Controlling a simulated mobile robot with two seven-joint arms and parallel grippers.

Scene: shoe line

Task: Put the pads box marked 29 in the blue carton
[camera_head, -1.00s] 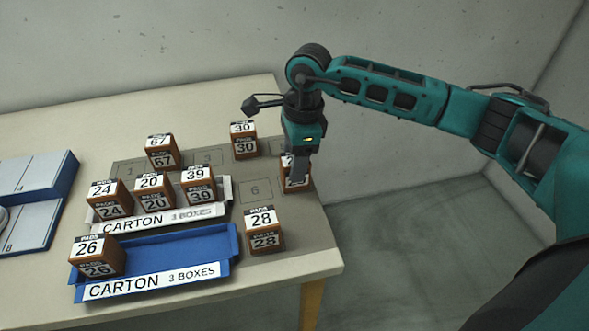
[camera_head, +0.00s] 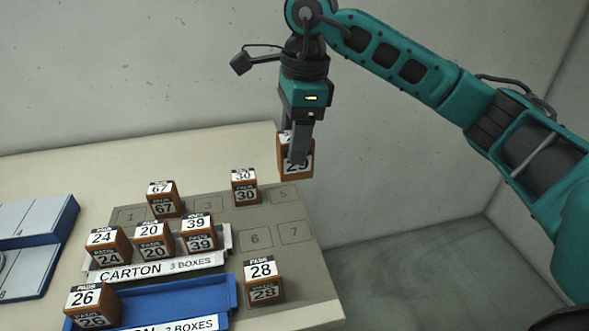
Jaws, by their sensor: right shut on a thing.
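My right gripper (camera_head: 299,153) is shut on the pads box marked 29 (camera_head: 284,171) and holds it in the air above the back right of the grey mat. The fingers cover part of its label. The blue carton (camera_head: 182,298) is at the front of the table. The box marked 26 (camera_head: 92,307) stands in its left end, and the rest of the carton is empty. The carton's front is cut off by the lower edge of the view. My left gripper is not in view.
The white carton (camera_head: 228,240) behind holds boxes 24 (camera_head: 109,247), 20 (camera_head: 155,239) and 39 (camera_head: 199,232). Boxes 67 (camera_head: 164,199), 30 (camera_head: 245,187) and 28 (camera_head: 263,282) stand on the grey mat (camera_head: 300,262). Spots 5, 6 and 7 are bare.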

